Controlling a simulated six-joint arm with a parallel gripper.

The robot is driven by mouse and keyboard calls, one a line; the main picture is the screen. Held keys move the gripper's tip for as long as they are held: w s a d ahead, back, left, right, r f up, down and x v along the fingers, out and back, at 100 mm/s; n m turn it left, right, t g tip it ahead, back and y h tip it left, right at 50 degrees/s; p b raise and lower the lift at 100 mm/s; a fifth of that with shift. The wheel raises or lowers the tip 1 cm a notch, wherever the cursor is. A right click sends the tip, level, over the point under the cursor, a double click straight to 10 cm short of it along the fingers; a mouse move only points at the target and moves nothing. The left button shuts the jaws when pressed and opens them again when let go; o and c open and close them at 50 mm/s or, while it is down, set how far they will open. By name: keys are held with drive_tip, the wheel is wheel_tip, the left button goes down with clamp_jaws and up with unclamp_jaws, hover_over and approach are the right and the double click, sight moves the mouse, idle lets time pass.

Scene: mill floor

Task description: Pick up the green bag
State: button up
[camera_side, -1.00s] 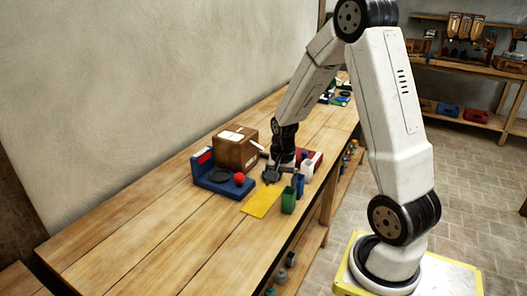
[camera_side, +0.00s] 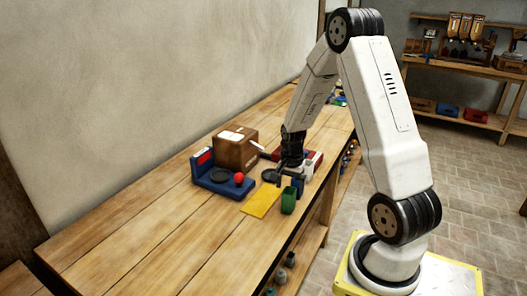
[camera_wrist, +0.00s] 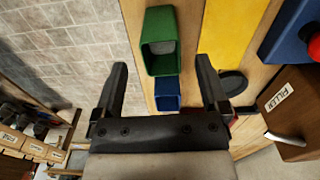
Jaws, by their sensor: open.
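The green bag (camera_side: 288,201) stands upright near the front edge of the workbench, beside the yellow sheet. It looks like an open-topped box. In the wrist view the green bag (camera_wrist: 160,28) lies ahead of my gripper (camera_wrist: 161,64), and its open mouth shows a grey inside. My gripper (camera_side: 290,172) is open, with nothing between its fingers, above the bench and behind the green bag in the side view. A blue bag (camera_wrist: 167,102) shows between the fingers in the wrist view, apart from them; in the side view it stands just behind the green one.
A yellow sheet (camera_side: 260,203) lies left of the bag. A red object (camera_side: 314,158) is close to my gripper. The near-left bench (camera_side: 130,240) is clear.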

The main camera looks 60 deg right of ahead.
sight(288, 204)
drive_tip(key=shift+f, duration=0.1)
drive_tip(key=shift+w+f, duration=0.1)
drive_tip(key=shift+f, duration=2.4)
clamp_jaws()
